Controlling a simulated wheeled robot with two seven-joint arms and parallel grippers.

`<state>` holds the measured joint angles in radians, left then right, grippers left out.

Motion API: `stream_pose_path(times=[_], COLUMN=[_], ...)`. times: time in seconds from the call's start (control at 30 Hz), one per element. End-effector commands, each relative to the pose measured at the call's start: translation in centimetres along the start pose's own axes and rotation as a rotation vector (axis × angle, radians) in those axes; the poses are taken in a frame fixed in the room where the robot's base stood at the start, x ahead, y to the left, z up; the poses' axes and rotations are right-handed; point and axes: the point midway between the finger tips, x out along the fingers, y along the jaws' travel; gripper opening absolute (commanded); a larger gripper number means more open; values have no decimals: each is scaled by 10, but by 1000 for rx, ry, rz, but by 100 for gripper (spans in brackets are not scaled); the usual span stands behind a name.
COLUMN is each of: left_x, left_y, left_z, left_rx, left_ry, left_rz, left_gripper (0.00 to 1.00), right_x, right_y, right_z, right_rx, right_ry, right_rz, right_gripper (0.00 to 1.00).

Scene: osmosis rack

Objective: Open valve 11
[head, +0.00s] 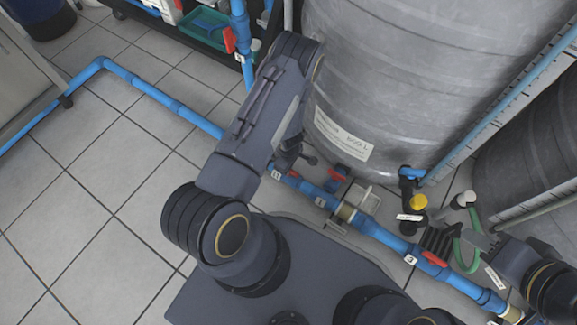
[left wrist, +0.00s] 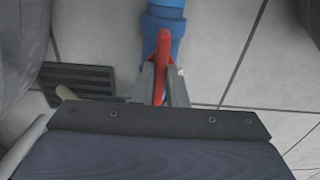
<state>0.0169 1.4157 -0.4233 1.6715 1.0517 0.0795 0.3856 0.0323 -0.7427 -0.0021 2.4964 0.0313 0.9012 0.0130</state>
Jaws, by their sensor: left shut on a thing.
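My left gripper (left wrist: 160,85) is shut on a red valve handle (left wrist: 161,55) on a blue pipe (left wrist: 165,8) in the left wrist view. The handle stands between the two grey fingers and lies roughly along the pipe there. In the head view my left arm reaches to the blue pipe (head: 375,230) at the tank's foot, and its forearm hides most of the gripper. A red handle (head: 293,173) shows just beside it, by a small white tag (head: 276,175) too small to read surely. My right gripper (head: 438,240) is at the lower right, above the pipe; its jaws are unclear.
A large grey tank (head: 390,80) stands behind the pipe. Other red handles sit on the pipes, one (head: 434,259) near my right gripper and one (head: 229,40) at the top. A yellow-topped fitting (head: 418,202) stands by the tank. Tiled floor (head: 90,210) is clear at left.

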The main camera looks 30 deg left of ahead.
Motion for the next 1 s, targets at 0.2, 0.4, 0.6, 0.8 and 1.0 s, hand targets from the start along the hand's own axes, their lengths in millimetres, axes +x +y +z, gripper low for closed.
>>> stream_pose_path(times=[0.2,0.4,0.6,0.8,1.0], left_x=[0,0,-7,-42,-70], left_y=[0,0,0,1,0], left_z=[0,0,0,0,0], left_rx=[-2,-1,0,1,1], left_ry=[-1,0,0,1,0], left_rz=[0,0,1,3,1], left_gripper=[28,34,34,34,34], right_x=[0,0,-3,-18,-28], right_y=[0,0,-2,-8,-13], right_z=[0,0,-2,-9,-14], right_rx=[0,0,0,0,0], right_ry=[0,0,0,0,0], right_rz=[0,0,0,0,0], right_gripper=[36,36,36,36,36])
